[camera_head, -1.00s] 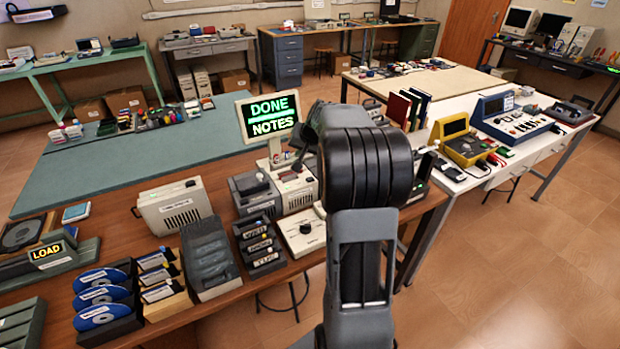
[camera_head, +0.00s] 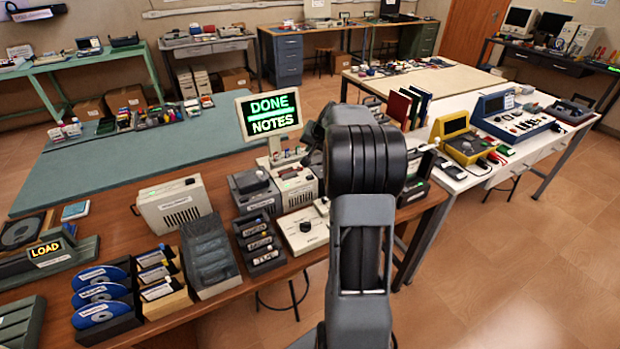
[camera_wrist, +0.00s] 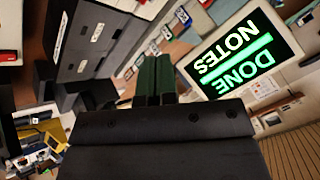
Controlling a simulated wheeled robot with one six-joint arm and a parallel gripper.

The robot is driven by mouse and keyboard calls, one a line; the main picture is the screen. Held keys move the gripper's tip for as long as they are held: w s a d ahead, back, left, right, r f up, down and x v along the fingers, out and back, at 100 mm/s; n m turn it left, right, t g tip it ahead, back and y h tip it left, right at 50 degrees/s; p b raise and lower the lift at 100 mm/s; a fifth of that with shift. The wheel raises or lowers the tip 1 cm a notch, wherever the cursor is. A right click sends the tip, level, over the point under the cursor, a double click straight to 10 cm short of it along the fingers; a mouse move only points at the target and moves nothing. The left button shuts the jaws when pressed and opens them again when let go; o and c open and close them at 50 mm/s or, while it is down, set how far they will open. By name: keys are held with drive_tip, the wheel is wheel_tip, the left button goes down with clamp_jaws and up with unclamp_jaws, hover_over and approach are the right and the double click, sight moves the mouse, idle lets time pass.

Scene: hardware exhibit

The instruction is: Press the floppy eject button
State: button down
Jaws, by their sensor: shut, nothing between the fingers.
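A beige unit (camera_head: 297,187) stands on the brown table beneath a sign reading DONE NOTES (camera_head: 268,115). This unit may be the floppy drive, but I cannot make out an eject button on it. The sign also shows upside down at the upper right of the wrist view (camera_wrist: 240,58). My gripper (camera_wrist: 153,62) is shut and empty in the wrist view, its dark green fingers together left of the sign. In the head view my arm hides the gripper and part of the area right of the beige unit. I see no contact at the fingertips.
A beige vented box (camera_head: 174,205), a dark grey box (camera_head: 254,190) and a dial box (camera_head: 302,229) crowd around the unit. Disk racks (camera_head: 104,295) stand at the front left. A white table (camera_head: 480,105) with instruments is at right. The teal mat (camera_head: 140,150) has bare room.

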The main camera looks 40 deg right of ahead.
sight(311, 175)
drive_tip(key=shift+f+b, duration=2.9)
drive_tip(key=shift+f, duration=1)
drive_tip(key=shift+f, duration=0.2)
drive_tip(key=shift+f+b, duration=0.2)
drive_tip(key=shift+b, duration=0.3)
drive_tip(key=shift+f+b, duration=0.4)
drive_tip(key=shift+b, duration=0.05)
drive_tip(key=shift+r+p, duration=0.55)
drive_tip(key=shift+r, duration=0.3)
drive_tip(key=shift+r+p, duration=1.75)
drive_tip(key=shift+r, duration=0.75)
